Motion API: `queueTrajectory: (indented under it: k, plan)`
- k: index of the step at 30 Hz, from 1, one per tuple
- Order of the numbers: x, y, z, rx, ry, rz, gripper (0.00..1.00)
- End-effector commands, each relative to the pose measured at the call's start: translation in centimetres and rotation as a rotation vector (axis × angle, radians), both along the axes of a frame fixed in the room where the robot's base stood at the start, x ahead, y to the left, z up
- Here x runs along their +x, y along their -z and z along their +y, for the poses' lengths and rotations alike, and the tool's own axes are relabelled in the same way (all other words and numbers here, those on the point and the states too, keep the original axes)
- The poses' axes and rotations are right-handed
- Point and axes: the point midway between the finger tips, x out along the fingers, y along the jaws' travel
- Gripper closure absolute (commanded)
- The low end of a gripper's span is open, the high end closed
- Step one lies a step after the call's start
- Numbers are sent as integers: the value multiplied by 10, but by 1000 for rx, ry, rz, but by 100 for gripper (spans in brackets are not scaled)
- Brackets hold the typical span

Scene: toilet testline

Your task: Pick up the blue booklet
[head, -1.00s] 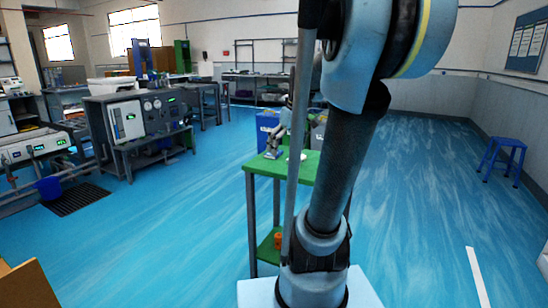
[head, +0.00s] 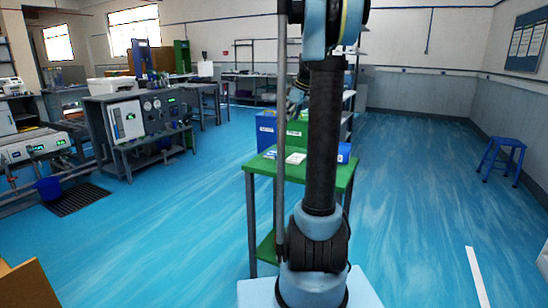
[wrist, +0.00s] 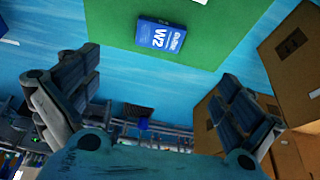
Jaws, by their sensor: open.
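The blue booklet (wrist: 160,37), marked W2 in white, lies on the green table top (wrist: 195,55) in the wrist view, near the top middle. Its lettering appears upside down. My gripper (wrist: 158,92) is open, with its fingers wide apart to the left and right. Nothing is between the fingers, and the booklet shows beyond them, apart from them. In the head view, my arm covers part of the green table (head: 262,165). A small blue thing (head: 343,153) shows right of the arm; I cannot tell if it is the booklet.
A white item (head: 296,158) lies on the table. Blue and green bins (head: 267,130) stand behind it. Brown boxes (wrist: 290,45) show at the right of the wrist view. A blue stool (head: 503,158) stands far right. Floor beside the table is clear.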

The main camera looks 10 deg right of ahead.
Motion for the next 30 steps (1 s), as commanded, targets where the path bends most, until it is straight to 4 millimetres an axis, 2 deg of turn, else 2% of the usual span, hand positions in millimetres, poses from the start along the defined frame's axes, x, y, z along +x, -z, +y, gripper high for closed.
queueTrajectory:
  k: [15, 25, 30]
  plan:
    - [18, 82, 29, 0, 0, 0, 0]
    - [23, 103, 34, 0, 1, 0, 0]
    - [27, 126, 39, 0, 0, 0, 0]
